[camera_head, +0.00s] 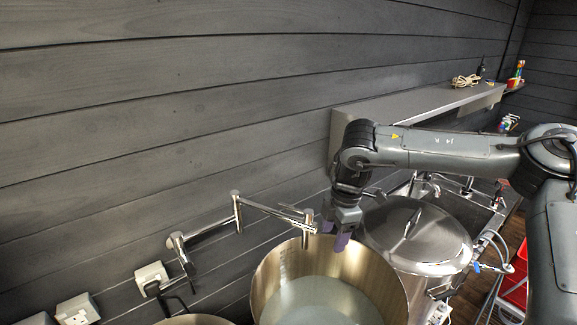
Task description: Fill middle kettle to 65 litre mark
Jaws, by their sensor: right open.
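The open steel middle kettle (272,278) stands at the bottom centre with pale liquid (318,301) in it. No litre mark can be read from here. A jointed chrome pot-filler tap (238,207) reaches from the wall towards the kettle's back rim, with its end (308,228) over the rim. My right gripper (335,238) is open, pointing down at the kettle's back rim, just right of the tap's end. Whether it touches the tap cannot be told. My left gripper is out of view.
A lidded steel kettle (418,236) stands close on the right, near a steel sink (470,207). A shelf (410,105) with a coiled cable (466,80) juts from the dark plank wall. Sockets (151,275) sit at lower left; a red object (517,280) stands at right.

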